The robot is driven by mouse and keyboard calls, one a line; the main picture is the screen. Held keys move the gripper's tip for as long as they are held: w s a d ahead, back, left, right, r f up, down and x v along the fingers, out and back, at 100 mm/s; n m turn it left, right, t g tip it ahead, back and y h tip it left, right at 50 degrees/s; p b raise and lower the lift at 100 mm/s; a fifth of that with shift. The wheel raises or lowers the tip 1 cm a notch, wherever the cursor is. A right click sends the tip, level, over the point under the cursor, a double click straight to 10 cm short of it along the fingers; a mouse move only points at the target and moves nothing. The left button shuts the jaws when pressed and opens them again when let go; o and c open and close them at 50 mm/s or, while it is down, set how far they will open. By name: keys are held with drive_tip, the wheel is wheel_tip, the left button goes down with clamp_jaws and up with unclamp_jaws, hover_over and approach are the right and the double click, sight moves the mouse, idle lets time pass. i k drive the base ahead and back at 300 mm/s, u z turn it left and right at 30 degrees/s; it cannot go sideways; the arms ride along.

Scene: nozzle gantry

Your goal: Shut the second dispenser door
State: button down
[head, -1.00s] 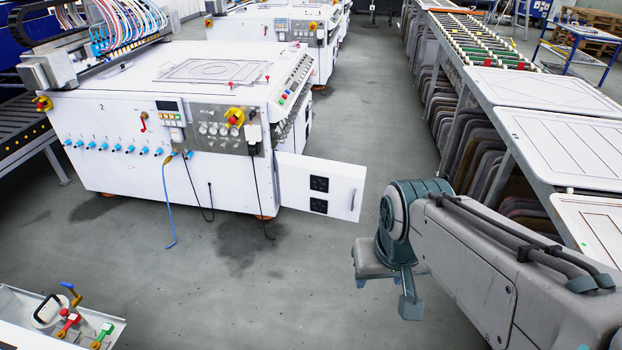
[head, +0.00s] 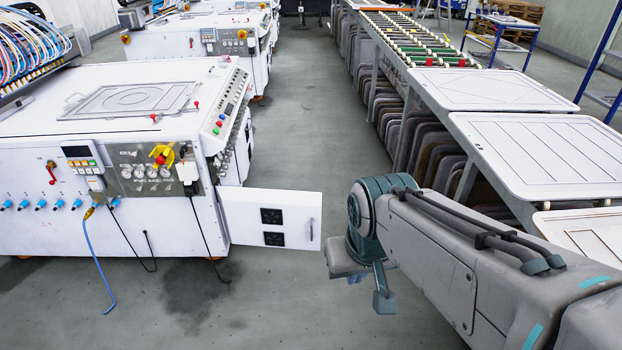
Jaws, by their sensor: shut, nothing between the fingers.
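The white dispenser machine (head: 120,140) stands at the left, with gauges and switches on its front. Its white door (head: 270,218) hangs open at the front right corner. The door sticks out to the right, showing two black sockets and a small handle near its free edge. My gripper (head: 384,303) is at the end of my grey arm, pointing down, to the right of the door's free edge and lower in the picture. It is shut, with nothing held. It appears apart from the door.
A long rack with white panels (head: 512,90) and rollers runs along the right, with grey boards below. Other white machines (head: 190,35) stand behind. A blue cable (head: 90,260) and black cords hang before the dispenser. The grey floor aisle (head: 300,130) between is clear.

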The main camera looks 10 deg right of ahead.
sight(251, 216)
drive_tip(key=u, duration=0.05)
drive_tip(key=i, duration=1.45)
drive_tip(key=u, duration=0.2)
